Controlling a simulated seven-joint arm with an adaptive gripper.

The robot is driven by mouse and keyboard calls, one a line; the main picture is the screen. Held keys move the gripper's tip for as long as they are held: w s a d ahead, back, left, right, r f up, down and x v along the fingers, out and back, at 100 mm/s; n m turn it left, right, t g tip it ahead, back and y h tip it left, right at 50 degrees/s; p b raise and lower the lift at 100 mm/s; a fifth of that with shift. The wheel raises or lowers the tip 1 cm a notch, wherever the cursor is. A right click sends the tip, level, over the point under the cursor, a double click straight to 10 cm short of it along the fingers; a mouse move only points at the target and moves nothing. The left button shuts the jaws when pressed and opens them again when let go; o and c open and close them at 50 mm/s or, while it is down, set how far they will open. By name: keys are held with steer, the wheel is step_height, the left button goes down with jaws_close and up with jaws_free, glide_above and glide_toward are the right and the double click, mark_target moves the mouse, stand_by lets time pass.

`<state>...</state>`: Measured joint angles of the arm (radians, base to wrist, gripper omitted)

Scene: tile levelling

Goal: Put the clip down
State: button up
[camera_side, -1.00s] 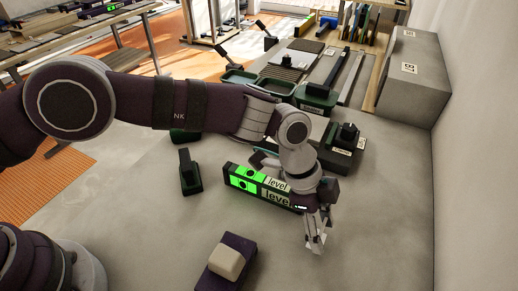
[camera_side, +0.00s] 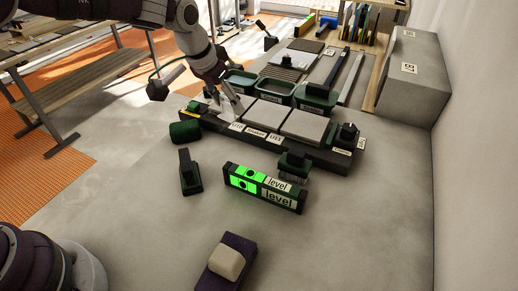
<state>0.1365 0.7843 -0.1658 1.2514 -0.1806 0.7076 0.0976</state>
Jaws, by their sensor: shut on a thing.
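My gripper (camera_side: 229,101) points down over the left part of the dark tile board (camera_side: 322,153), behind its front label strip. The gripper is shut on the clip, a small pale piece at the fingertips that blends with the light surface there, so its outline is hard to tell. I cannot tell whether the clip touches the board. Two grey tiles, a middle one (camera_side: 265,115) and a right one (camera_side: 305,126), lie on the board to the right of the gripper.
Green bins (camera_side: 315,98) stand behind the board. In front are a level (camera_side: 265,188) with bright green panels, a brush (camera_side: 293,166), a dark green-based tool (camera_side: 189,172), a green roll (camera_side: 185,132) and a purple block with a cream top (camera_side: 228,262). Bare floor lies between them.

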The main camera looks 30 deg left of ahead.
mark_target(223, 144)
steer(key=a+f, duration=0.1)
steer(key=f, duration=0.2)
steer(key=a+f+n, duration=0.1)
steer(key=f, duration=0.2)
steer(key=a+f+n, duration=0.1)
steer(key=f, duration=0.3)
steer(key=shift+w+a+y, duration=0.15)
steer(key=shift+a+y, duration=0.15)
steer(key=shift+y, duration=0.1)
steer(key=o, duration=0.8)
steer(key=shift+c, duration=0.2)
steer(key=v, duration=1.2)
steer(key=s+a+r, duration=0.2)
steer(key=s+r, duration=0.2)
steer(key=s, duration=0.5)
steer(key=s+a+r+t, duration=0.1)
steer(key=s+r, duration=0.3)
steer(key=s, duration=0.5)
steer(key=shift+s+a+r, duration=0.2)
steer(key=shift+a+r, duration=0.05)
steer(key=shift+a, duration=0.5)
